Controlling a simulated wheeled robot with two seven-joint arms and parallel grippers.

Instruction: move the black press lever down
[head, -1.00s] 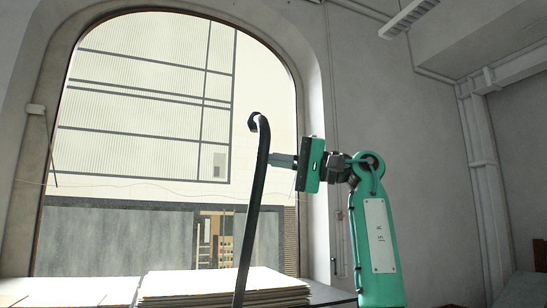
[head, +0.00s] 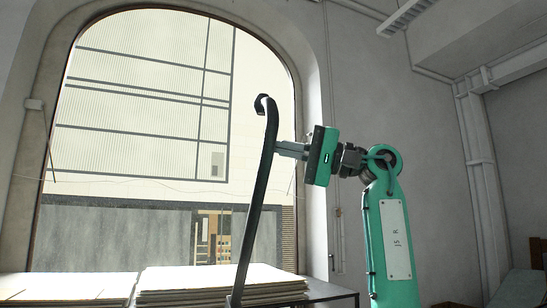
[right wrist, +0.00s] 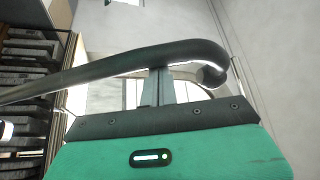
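The black press lever (head: 258,195) stands tall in the middle of the head view, leaning slightly right, with a curled top end. My right gripper (head: 278,148) comes from the right, and its fingertips meet the lever's upper part below the curl. In the right wrist view the lever (right wrist: 130,63) crosses over the ends of the right fingers (right wrist: 158,75) and hides their tips. The fingers look close together, and the lever runs across them, not visibly between them. The lever's foot is out of view. My left gripper is not in view.
Stacks of paper or board (head: 215,287) lie on a table behind the lever, in front of a large arched window (head: 140,130). A grey wall (head: 380,80) with pipes is on the right. Dark shelving (right wrist: 25,70) shows at the left of the right wrist view.

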